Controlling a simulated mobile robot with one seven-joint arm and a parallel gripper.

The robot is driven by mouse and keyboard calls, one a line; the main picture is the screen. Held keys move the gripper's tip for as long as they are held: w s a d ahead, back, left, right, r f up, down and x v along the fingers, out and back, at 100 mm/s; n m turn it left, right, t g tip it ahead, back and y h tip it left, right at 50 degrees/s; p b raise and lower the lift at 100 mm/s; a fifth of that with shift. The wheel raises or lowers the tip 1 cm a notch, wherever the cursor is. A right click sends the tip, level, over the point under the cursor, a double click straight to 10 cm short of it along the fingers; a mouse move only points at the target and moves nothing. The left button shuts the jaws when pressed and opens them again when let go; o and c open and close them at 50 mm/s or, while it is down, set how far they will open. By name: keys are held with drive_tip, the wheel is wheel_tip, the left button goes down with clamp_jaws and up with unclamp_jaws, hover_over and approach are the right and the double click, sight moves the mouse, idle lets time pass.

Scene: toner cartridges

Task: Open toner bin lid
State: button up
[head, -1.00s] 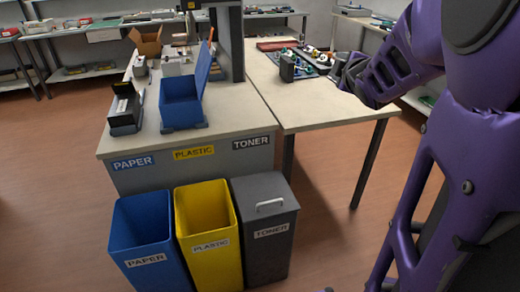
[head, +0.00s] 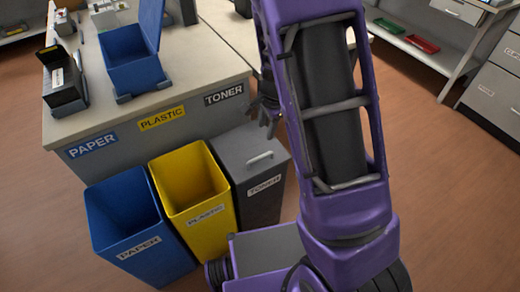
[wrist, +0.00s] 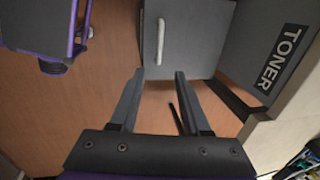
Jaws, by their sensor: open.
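The grey toner bin (head: 262,199) stands at the right end of a row of bins, with its flat lid (head: 240,150) closed. A light handle (head: 259,157) lies across the lid. In the wrist view the lid (wrist: 205,40) is at the top, with its handle (wrist: 160,41) near the lid's left side. My gripper (wrist: 155,75) is open and empty, its fingers pointing toward the lid's near edge and apart from the handle. In the head view my gripper (head: 270,122) is small and partly hidden behind my arm, beside the lid at its upper right.
A yellow plastic bin (head: 192,185) and a blue paper bin (head: 135,225) stand open to the left. The labelled table (head: 185,115) stands right behind the bins, with a blue box (head: 132,75) on it. Open floor (head: 440,180) lies at the right.

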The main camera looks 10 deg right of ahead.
sight(260, 157)
drive_tip(key=w+f+b, duration=0.1)
drive_tip(key=f, duration=0.4)
drive_tip(key=w+f+b, duration=0.1)
drive_tip(key=f+b, duration=0.1)
drive_tip(key=f, duration=0.4)
drive_tip(key=w+a+f+b, duration=0.1)
drive_tip(key=f, duration=0.4)
drive_tip(key=shift+f, duration=0.3)
drive_tip(key=shift+w, duration=0.1)
clamp_jaws()
idle(0.5)
